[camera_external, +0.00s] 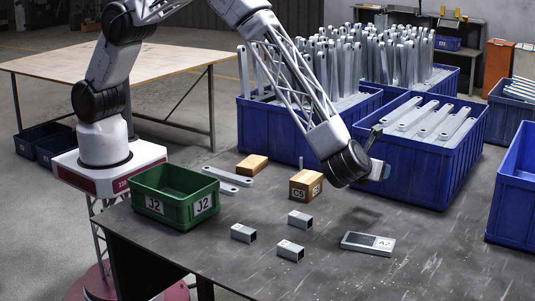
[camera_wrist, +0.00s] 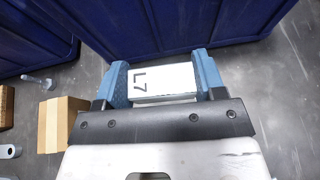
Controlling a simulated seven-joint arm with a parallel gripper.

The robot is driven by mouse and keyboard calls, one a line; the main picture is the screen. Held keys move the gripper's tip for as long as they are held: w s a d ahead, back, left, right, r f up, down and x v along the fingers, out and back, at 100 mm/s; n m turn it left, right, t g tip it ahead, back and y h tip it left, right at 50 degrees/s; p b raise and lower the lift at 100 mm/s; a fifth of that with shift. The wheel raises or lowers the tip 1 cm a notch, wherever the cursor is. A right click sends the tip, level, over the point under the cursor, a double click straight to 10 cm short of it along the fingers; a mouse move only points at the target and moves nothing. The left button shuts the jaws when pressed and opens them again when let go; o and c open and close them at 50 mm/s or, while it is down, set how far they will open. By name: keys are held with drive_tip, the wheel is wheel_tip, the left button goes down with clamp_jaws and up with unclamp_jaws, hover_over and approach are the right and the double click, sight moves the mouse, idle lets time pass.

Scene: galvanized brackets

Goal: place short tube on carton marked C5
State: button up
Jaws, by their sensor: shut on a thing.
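My gripper (camera_wrist: 163,82) is shut on a pale grey metal piece marked L7 (camera_wrist: 172,80), held between its blue fingers. In the outside view my gripper (camera_external: 381,171) is above the table, right of the carton marked C5 and close to the front of a blue crate. The held piece is mostly hidden there, so its full shape is unclear. The brown carton marked C5 (camera_external: 305,187) stands on the table with a bare top; a carton shows at left in the wrist view (camera_wrist: 62,125). Three short square tubes (camera_external: 243,233) (camera_external: 290,251) (camera_external: 300,220) lie on the table.
A green bin marked J2 (camera_external: 163,209) stands at left. A second carton (camera_external: 252,166) and flat metal bars (camera_external: 228,178) lie behind. A flat piece marked A2 (camera_external: 367,244) lies in front. Blue crates (camera_external: 452,172) of brackets line the back and right. The front table is mostly clear.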

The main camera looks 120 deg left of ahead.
drive_tip(key=shift+s, duration=0.15)
drive_tip(key=s+d, duration=0.2)
drive_tip(key=s, duration=1.5)
drive_tip(key=s+d+r, duration=0.1)
drive_tip(key=s+d, duration=0.2)
drive_tip(key=s, duration=1.5)
drive_tip(key=shift+s+d+r+n+g, duration=0.2)
drive_tip(key=shift+n+g, duration=0.1)
drive_tip(key=shift+g, duration=0.1)
drive_tip(key=shift+w, duration=0.1)
hover_over(307, 176)
drive_tip(key=shift+d+f, duration=0.15)
drive_tip(key=shift+f, duration=0.65)
drive_tip(key=shift+f, duration=0.15)
drive_tip(key=shift+f, duration=1.6)
drive_tip(key=shift+f, duration=0.1)
